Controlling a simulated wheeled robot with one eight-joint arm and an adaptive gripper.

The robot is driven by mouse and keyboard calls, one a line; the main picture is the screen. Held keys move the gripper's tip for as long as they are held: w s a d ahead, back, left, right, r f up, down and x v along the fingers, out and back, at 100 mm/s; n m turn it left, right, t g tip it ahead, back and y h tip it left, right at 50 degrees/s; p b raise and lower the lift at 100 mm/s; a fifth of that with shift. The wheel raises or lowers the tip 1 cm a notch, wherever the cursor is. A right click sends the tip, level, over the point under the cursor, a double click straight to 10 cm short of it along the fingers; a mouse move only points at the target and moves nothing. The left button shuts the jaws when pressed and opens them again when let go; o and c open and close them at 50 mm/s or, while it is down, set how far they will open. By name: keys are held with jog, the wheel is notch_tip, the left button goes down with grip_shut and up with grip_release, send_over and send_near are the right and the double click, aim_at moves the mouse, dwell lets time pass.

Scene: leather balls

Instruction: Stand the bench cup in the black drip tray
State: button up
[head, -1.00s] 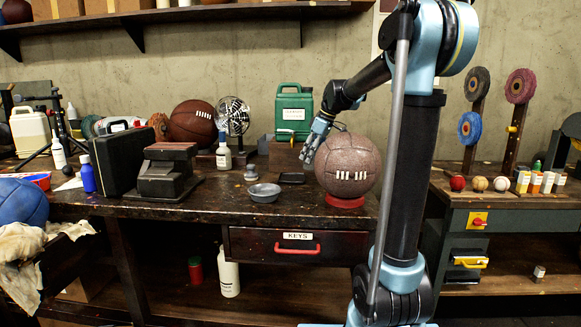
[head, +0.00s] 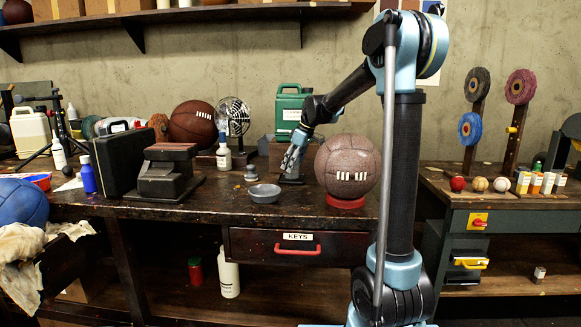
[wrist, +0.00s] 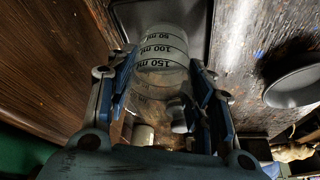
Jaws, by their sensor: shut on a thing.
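The bench cup (wrist: 160,50) is clear, with black bands marked 50, 100 and 150 ml. My gripper (wrist: 162,68) is shut on it, one finger on each side. In the head view my gripper (head: 292,162) points down over the black drip tray (head: 299,181), left of the brown ball; the cup is hard to make out there. In the wrist view the dark tray (wrist: 196,16) lies behind the cup's base. The base is over the tray, but I cannot tell whether it touches it.
A brown leather ball (head: 348,165) on a red ring stands close right of the tray. A grey bowl (head: 264,193) is to its front left, also in the wrist view (wrist: 293,85). A small grey weight-like object (head: 251,173) and a green canister (head: 290,110) are nearby.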

jog(key=shift+f, duration=0.2)
jog(key=o, duration=1.1)
jog(key=shift+d, duration=0.1)
jog(key=v, duration=1.2)
jog(key=shift+s, duration=0.1)
jog(key=shift+s, duration=0.1)
